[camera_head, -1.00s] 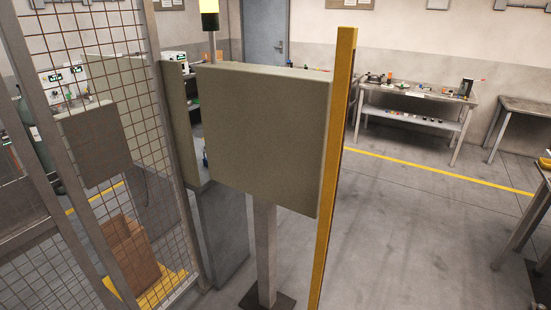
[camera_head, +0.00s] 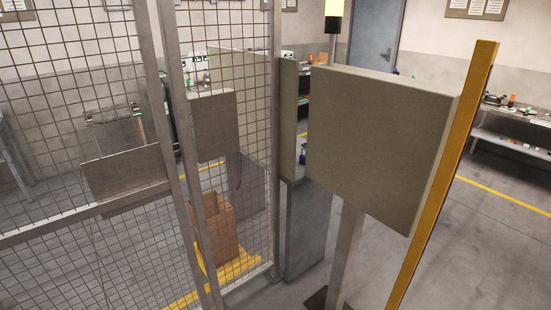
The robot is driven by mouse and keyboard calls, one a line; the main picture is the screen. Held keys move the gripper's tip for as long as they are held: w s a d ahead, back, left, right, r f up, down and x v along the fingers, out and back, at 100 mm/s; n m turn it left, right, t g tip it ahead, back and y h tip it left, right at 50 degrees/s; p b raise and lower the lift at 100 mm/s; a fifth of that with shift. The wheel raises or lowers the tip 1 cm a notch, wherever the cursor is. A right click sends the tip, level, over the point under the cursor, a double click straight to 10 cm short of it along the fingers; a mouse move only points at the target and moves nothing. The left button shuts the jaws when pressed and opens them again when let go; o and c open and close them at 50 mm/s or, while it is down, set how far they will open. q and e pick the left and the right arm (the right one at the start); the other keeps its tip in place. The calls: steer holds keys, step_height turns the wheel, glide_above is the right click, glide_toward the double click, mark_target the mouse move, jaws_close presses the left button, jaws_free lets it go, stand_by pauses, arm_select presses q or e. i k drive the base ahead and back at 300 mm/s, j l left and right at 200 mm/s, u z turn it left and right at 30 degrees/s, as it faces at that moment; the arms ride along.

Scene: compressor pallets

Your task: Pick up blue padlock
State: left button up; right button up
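I cannot make out a blue padlock in the head view.
A wire mesh fence (camera_head: 80,100) with metal posts fills the left. A yellow post (camera_head: 445,170) stands right of the cabinet. Behind the mesh is a cardboard box (camera_head: 222,228). A workbench (camera_head: 515,130) with small items is at far right. Open floor (camera_head: 490,250) lies at right.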

mark_target(302, 157)
steer(key=l+z, duration=0.15)
steer(key=z, duration=0.4)
steer(key=i+l+z, duration=0.3)
steer(key=l+z, duration=0.15)
steer(key=l, duration=0.25)
steer(key=i+l+z, duration=0.45)
steer(key=l, duration=0.2)
steer(key=i+l+z, duration=0.45)
steer(key=i+l+u, duration=0.1)
steer(key=i, duration=0.4)
steer(key=i+l+u, duration=0.15)
steer(key=i, duration=0.35)
steer(key=i+l+u, duration=0.1)
steer(key=i+l, duration=0.15)
steer(key=i, duration=0.2)
steer(key=i+j+u, duration=0.15)
steer(key=i+u, duration=0.55)
steer(key=u, duration=0.2)
steer(key=i+u, duration=1.2)
steer(key=u, duration=0.15)
steer(key=i+l+u, duration=0.25)
steer(key=u, duration=0.15)
steer(key=i+l+u, duration=0.15)
steer(key=u, duration=0.3)
steer(key=i+l+u, duration=0.25)
steer(key=u, duration=0.2)
steer(key=i+l+u, duration=0.25)
steer(key=u, duration=0.15)
